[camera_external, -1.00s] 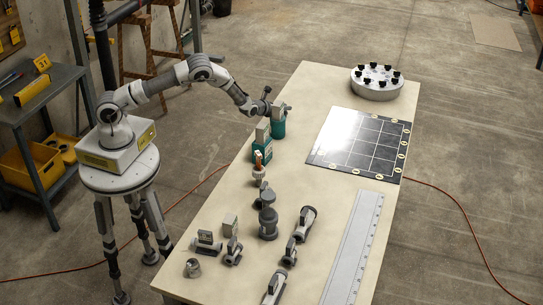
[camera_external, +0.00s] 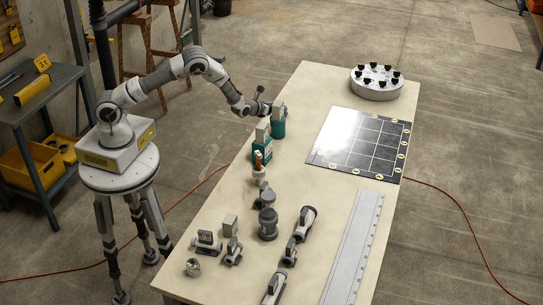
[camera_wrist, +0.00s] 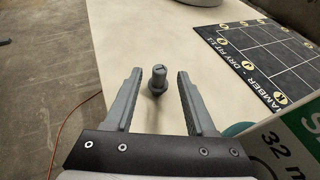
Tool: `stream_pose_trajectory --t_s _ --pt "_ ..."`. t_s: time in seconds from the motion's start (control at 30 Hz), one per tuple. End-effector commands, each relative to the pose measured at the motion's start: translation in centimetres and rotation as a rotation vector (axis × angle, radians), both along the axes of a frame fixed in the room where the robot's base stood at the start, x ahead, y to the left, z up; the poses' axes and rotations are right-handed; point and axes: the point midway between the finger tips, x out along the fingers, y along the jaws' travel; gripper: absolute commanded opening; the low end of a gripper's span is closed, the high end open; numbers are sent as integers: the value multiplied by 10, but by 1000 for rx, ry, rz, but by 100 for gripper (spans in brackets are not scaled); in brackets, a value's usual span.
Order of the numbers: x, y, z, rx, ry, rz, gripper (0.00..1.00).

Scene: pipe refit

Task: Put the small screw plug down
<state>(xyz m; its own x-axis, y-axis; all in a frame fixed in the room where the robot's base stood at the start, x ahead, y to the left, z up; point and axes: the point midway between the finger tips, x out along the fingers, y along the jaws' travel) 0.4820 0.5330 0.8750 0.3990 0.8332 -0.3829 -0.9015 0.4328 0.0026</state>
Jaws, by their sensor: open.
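The small screw plug (camera_wrist: 158,79) is a grey piece with a round flange and a narrower top. In the wrist view it appears upright on the pale tabletop, between and just beyond the fingertips. My gripper (camera_wrist: 160,73) is open, with a visible gap between each finger and the plug. In the external view my gripper (camera_external: 265,107) is low at the table's left edge, beside a teal container (camera_external: 278,129). I cannot make out the plug there.
A green-and-white box marked 32 m (camera_wrist: 290,140) is close on the right of my gripper. The black gridded mat (camera_external: 340,150) and round rack (camera_external: 377,91) are farther off. Several grey pipe fittings (camera_external: 268,223) stand toward the table's near end.

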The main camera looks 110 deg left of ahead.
Motion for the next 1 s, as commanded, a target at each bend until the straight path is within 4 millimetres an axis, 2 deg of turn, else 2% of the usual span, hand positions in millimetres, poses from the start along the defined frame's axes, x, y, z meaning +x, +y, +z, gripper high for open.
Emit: stream_pose_trajectory --t_s 0.2,0.4,0.6,0.87,1.0 --pt "-15 -33 15 -1 0 -2 56" --pt "-25 -54 25 0 0 -1 56" --pt "-30 -63 29 0 0 0 56" --pt "-30 -63 30 1 -3 2 56" --pt "-29 -66 50 0 -54 43 56"
